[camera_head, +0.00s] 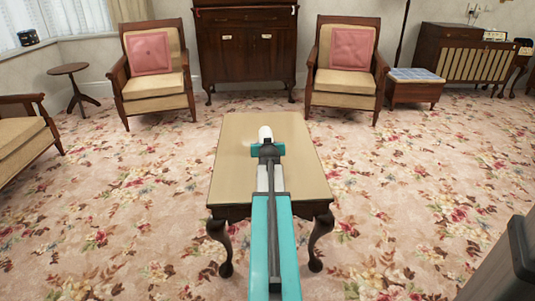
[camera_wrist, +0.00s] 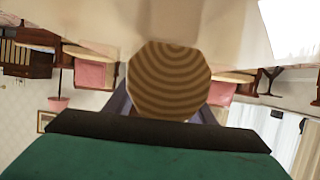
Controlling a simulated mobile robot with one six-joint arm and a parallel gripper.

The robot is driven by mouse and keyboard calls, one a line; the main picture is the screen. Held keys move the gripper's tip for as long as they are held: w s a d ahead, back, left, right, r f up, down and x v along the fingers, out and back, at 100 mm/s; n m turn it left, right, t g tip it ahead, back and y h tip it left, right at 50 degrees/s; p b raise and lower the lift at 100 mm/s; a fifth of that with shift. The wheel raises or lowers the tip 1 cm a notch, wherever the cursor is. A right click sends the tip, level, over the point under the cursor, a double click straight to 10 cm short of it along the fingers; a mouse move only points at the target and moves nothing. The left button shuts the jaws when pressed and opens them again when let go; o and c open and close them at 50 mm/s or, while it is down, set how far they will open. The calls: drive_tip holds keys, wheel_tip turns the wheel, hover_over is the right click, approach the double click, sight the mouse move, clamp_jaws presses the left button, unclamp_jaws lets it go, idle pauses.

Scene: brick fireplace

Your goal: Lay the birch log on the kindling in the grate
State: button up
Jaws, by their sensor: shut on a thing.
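The birch log (camera_head: 265,133) shows as a short white piece just beyond my gripper (camera_head: 267,149), above the low table in the head view. In the wrist view the ringed, tan-and-brown end of the log (camera_wrist: 168,80) faces the camera, between the dark fingers of my gripper (camera_wrist: 165,112). The gripper is shut on the log. Most of the log's length is hidden behind its end or the gripper. I cannot tell whether the log touches the tabletop. The grate and the kindling are in neither view.
The low table (camera_head: 233,180) with curved dark legs stands under my arm. Two armchairs (camera_head: 157,75) (camera_head: 345,70) and a dark cabinet (camera_head: 247,50) stand behind it. A small round table (camera_head: 68,69) is at left. Floral carpet (camera_head: 420,160) lies open on both sides.

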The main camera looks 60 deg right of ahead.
idle(0.3)
drive_tip(key=shift+d+f+b, duration=0.1)
drive_tip(key=shift+f+b, duration=1)
drive_tip(key=shift+f, duration=0.4)
drive_tip(key=shift+w+f, duration=0.1)
drive_tip(key=shift+f, duration=0.05)
drive_tip(key=shift+f, duration=0.1)
drive_tip(key=o, duration=1.5)
drive_tip(key=shift+a, duration=0.2)
drive_tip(key=shift+p+v, duration=0.35)
drive_tip(key=shift+v, duration=0.8)
drive_tip(key=shift+p+v, duration=1.35)
drive_tip(key=shift+v, duration=3.5)
